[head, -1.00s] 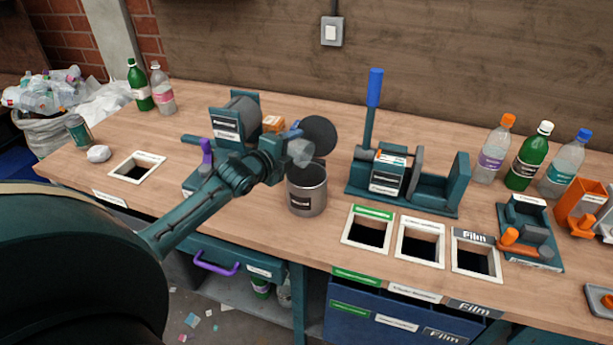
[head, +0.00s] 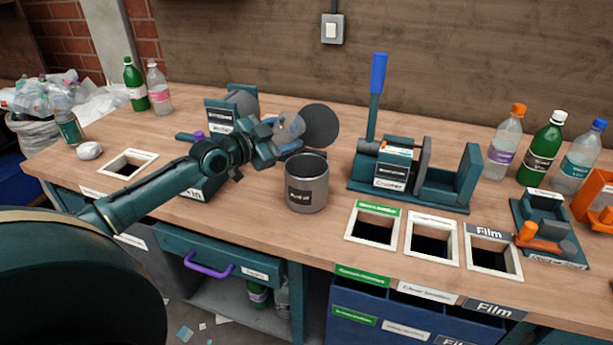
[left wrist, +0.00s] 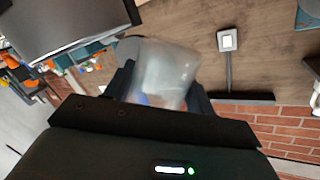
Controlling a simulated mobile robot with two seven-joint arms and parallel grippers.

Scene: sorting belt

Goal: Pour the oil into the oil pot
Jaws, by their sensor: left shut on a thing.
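The oil pot (head: 307,188) is a grey metal can with a dark label, upright and open on the bench. A round dark lid (head: 320,125) stands up behind it. My left gripper (head: 284,136) is shut on a clear bottle (head: 294,125), just behind and left of the pot's mouth. The bottle is partly hidden by the gripper, and I cannot tell how much oil is in it. In the left wrist view the blurred clear bottle (left wrist: 165,75) sits between the fingers, with the grey pot (left wrist: 70,28) at top left. My right gripper is not in view.
A press with a blue lever (head: 377,75) stands right of the pot. Framed bench openings (head: 374,209) lie in front of it. Several bottles (head: 541,150) stand at the right. A dark machine (head: 230,110) is behind my left arm.

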